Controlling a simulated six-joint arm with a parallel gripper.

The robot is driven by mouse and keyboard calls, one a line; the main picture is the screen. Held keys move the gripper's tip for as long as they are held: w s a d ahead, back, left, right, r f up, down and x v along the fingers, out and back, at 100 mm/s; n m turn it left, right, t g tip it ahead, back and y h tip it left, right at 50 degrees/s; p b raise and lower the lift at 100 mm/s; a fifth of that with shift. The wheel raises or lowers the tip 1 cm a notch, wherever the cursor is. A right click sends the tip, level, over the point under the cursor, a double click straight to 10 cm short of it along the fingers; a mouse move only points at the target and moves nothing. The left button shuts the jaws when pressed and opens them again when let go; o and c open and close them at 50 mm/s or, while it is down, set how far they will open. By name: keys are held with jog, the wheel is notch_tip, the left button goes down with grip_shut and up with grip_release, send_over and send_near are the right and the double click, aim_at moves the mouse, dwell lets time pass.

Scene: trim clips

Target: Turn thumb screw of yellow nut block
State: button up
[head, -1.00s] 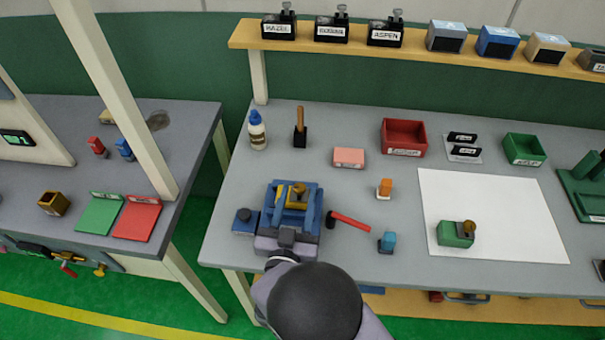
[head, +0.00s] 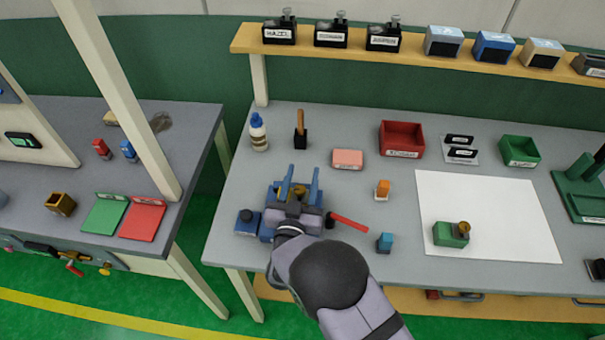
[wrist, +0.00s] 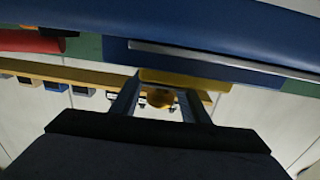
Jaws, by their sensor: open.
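The yellow nut block (head: 300,190) is at the blue fixture (head: 268,232) near the table's front left edge, mostly covered by my arm in the head view. In the wrist view a yellow strip (wrist: 185,79), seemingly part of the block, lies just beyond the fingertips. A round brass knob (wrist: 160,98), seemingly its thumb screw, shows between my two fingers. My gripper (wrist: 161,86) is open around it, and I cannot tell whether either finger touches it. In the head view my gripper (head: 302,172) reaches over the fixture.
A red-handled tool (head: 349,221) lies right of the fixture. A green block with a brass knob (head: 450,234) rests on white paper (head: 500,215). A bottle and bins stand behind.

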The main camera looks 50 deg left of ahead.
jog(key=shift+c, duration=0.2)
jog(key=c, duration=0.9)
jog(key=shift+c, duration=0.2)
jog(key=shift+f+b, duration=0.1)
jog(key=shift+b, duration=0.3)
jog(key=shift+w+m+t+h+b, duration=0.15)
jog(key=shift+m+t+h+b, duration=0.6)
jog(key=shift+b, duration=0.2)
jog(key=shift+w+d+f+m+t+h+b, duration=0.15)
jog(key=shift+d+m+t+h+b, duration=0.15)
jog(key=shift+m+t+h+b, duration=0.45)
jog(key=shift+w+d+m+t+h+b, duration=0.15)
jog(key=shift+m+t+h+b, duration=0.15)
jog(key=shift+m+h+b, duration=0.6)
jog(key=shift+d+r+h+b, duration=0.2)
jog(key=shift+r+h+b, duration=0.1)
jog(key=shift+h, duration=0.5)
